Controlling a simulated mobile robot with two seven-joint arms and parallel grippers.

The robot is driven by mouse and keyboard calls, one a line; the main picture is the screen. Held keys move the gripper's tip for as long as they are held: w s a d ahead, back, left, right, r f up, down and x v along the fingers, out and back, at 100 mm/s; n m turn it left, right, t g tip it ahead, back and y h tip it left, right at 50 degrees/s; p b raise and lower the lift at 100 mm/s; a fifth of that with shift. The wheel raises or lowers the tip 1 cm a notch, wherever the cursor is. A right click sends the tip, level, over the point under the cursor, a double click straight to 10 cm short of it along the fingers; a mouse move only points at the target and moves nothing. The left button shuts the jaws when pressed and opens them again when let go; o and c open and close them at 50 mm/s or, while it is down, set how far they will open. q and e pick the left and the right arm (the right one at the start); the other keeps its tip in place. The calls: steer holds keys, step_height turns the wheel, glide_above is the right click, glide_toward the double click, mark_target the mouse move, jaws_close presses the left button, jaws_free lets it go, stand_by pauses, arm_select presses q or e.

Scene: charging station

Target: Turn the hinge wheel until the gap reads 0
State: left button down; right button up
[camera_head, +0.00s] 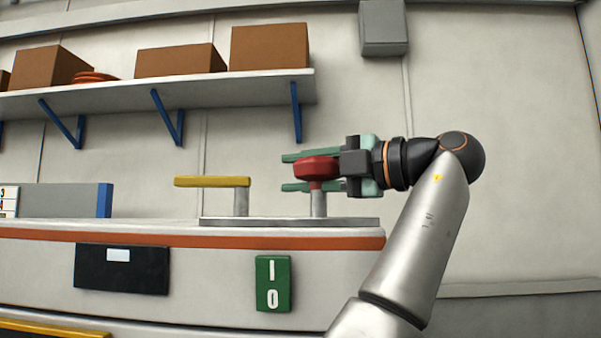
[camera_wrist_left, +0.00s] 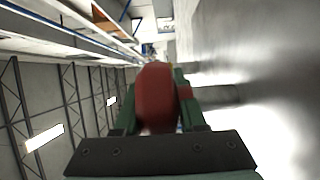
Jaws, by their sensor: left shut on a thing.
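A red wheel (camera_head: 316,167) sits on top of a short grey post on a flat metal plate at the right end of the bench. My left gripper (camera_head: 290,172) reaches in from the right with green fingers, one above and one below the wheel, and is shut on it. In the left wrist view the red wheel (camera_wrist_left: 157,97) fills the space between the green fingers (camera_wrist_left: 155,105). A white card with black digits (camera_head: 8,201) is cut off at the left edge; I cannot tell whether it shows the gap. My right gripper is not in view.
A yellow bar (camera_head: 212,181) on a post stands left of the wheel. A grey block with a blue end (camera_head: 62,200) lies farther left. A green plate marked I and 0 (camera_head: 273,284) is on the bench front. A shelf (camera_head: 200,90) with brown boxes hangs above.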

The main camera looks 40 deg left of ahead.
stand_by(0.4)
arm_select(q)
steer(key=shift+c, duration=2.4)
jaws_free()
steer(key=shift+w+m+t, duration=0.1)
steer(key=shift+m+t, duration=0.2)
steer(key=shift+t, duration=0.1)
